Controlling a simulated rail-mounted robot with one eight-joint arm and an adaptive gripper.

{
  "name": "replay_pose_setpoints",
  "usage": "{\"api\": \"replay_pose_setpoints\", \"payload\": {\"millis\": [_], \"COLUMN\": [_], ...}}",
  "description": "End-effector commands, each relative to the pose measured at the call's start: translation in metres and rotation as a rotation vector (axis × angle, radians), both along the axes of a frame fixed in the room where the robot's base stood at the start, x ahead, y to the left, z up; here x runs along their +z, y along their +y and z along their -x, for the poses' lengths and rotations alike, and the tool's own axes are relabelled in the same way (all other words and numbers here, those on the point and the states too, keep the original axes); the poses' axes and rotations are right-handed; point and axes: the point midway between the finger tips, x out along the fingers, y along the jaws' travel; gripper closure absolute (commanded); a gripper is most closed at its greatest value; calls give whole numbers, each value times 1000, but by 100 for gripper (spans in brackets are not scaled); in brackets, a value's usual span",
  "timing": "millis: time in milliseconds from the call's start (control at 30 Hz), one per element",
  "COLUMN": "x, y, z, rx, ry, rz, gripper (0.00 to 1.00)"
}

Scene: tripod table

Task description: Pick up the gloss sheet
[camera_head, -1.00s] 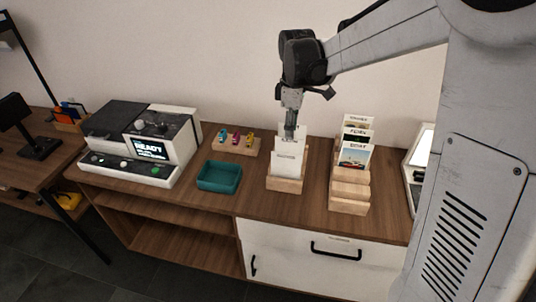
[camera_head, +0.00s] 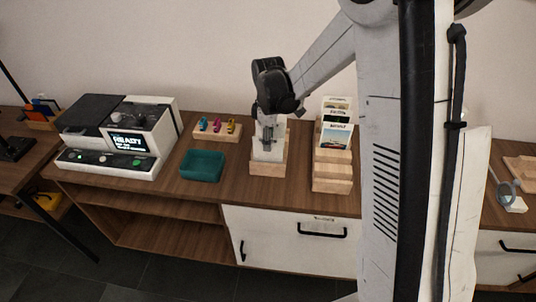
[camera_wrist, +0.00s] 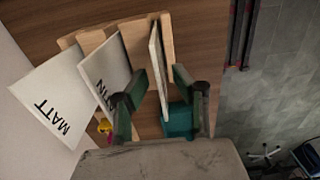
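A wooden rack (camera_head: 268,168) holds white sheets upright; it also shows in the wrist view (camera_wrist: 168,42). There, one sheet is lettered MATT (camera_wrist: 55,100) and the one beside it (camera_wrist: 106,72) shows a partly hidden label ending in "TIN". A third sheet (camera_wrist: 155,62), seen nearly edge-on, shows no readable label; by its place in the rack it may be the gloss sheet. My gripper (camera_head: 268,140) is at the rack's sheets. In the wrist view my gripper (camera_wrist: 155,88) is open, with its green-grey fingers on either side of the third sheet. Whether a finger touches it I cannot tell.
A stepped wooden rack with picture cards (camera_head: 332,176) stands close on the right. A teal tray (camera_head: 202,166) lies to the left, with small coloured items on a wooden block (camera_head: 217,132) behind. A machine reading READY (camera_head: 120,140) stands further left.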

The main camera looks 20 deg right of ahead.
Motion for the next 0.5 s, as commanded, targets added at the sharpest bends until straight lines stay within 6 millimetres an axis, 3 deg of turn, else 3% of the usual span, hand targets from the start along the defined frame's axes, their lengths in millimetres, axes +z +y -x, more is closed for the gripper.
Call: {"api": "replay_pose_setpoints", "payload": {"millis": [200, 500], "x": [-25, -28], "y": [1, 1], "z": [0, 0], "rx": [0, 0], "ry": [0, 0], "rz": [0, 0], "gripper": [74, 75]}}
